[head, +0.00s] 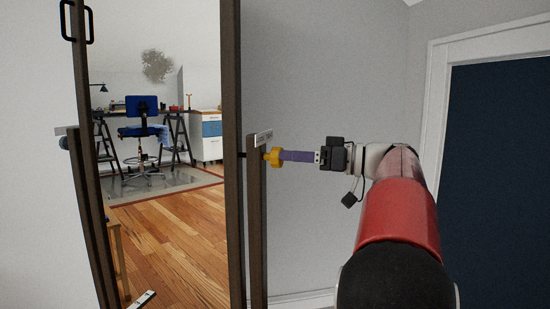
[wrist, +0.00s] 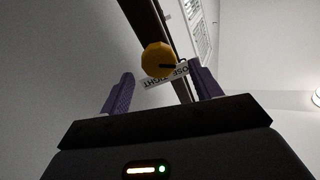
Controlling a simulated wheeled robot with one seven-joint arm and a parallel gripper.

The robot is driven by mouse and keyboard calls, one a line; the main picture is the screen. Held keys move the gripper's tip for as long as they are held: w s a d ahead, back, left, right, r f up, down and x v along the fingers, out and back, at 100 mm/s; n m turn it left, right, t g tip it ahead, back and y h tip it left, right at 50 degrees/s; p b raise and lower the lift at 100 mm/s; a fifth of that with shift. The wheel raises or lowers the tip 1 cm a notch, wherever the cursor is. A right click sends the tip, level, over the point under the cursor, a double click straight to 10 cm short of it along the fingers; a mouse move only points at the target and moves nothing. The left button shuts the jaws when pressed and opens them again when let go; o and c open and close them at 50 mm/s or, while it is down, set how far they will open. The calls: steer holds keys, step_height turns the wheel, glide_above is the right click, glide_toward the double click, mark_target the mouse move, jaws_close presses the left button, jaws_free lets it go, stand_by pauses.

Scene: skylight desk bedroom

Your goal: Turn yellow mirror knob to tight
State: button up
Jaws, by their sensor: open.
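The yellow mirror knob (head: 273,157) sits on the dark post at the right of the standing mirror (head: 180,200). My gripper (head: 284,156) reaches in from the right with its purple fingers at the knob. In the wrist view, the yellow knob (wrist: 158,57) lies between and just beyond the tips of my open gripper (wrist: 162,73), with gaps on both sides. A dark pointer on the knob points right. The label (wrist: 165,75) behind it appears upside down, with TIGHT at left and the partly hidden LOOSE side at right.
A blue knob (head: 64,143) is on the mirror's left post. The mirror reflects a desk, blue chair and wooden floor. A dark blue door panel (head: 500,180) in a white frame stands at right. Bare grey wall is behind my gripper.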

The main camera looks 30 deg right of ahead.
mark_target(276, 158)
steer(key=shift+x, duration=2.15)
steer(key=c, duration=1)
steer(key=shift+o, duration=0.2)
